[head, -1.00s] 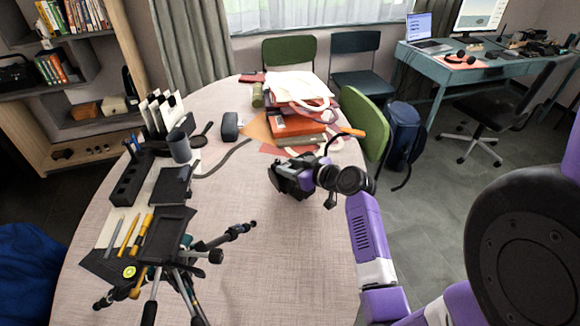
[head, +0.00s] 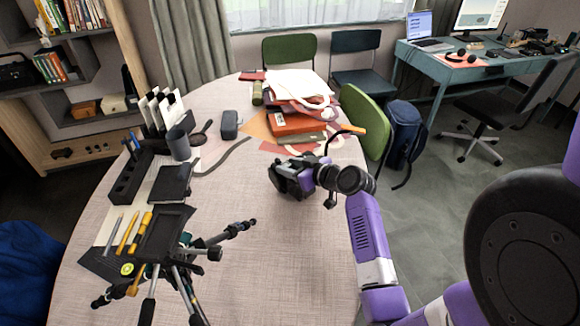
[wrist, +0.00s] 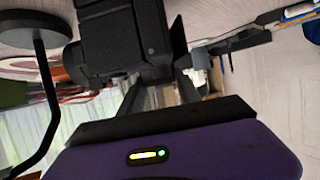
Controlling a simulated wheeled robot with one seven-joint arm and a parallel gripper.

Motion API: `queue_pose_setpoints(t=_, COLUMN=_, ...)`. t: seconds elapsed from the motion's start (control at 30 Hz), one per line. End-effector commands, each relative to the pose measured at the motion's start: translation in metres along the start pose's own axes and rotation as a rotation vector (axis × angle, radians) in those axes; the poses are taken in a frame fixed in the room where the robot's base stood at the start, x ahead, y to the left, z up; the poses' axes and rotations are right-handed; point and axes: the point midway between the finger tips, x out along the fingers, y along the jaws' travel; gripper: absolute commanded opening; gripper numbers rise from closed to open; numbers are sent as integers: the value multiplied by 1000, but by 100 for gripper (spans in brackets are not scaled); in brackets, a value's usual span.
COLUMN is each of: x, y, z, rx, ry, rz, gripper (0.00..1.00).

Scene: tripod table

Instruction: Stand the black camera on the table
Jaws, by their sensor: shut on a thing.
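The black camera (head: 290,179) is in the head view over the middle right of the table (head: 262,270). My gripper (head: 310,174) reaches it from the right and is shut on it. The camera looks roughly upright; I cannot tell whether its underside touches the tabletop. In the wrist view the camera (wrist: 120,40) is a dark block at the top, partly cut off by the frame. My gripper (wrist: 165,95) shows there too, its fingers partly hidden by the camera.
A tripod (head: 180,255) stands front left, its head pointing toward the middle. A pencil cup (head: 178,145), a black notebook (head: 170,183) and pens lie left. A pile of folders and books (head: 292,122) lies behind the camera. The tabletop in front of the camera is clear.

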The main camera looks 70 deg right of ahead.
Motion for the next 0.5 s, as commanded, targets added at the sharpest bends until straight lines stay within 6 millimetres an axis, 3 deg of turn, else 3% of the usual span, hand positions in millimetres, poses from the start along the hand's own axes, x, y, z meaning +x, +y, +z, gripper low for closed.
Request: queue_pose_setpoints(t=0.5, x=2, y=1, z=1, rx=-3, ry=8, rz=3, gripper=0)
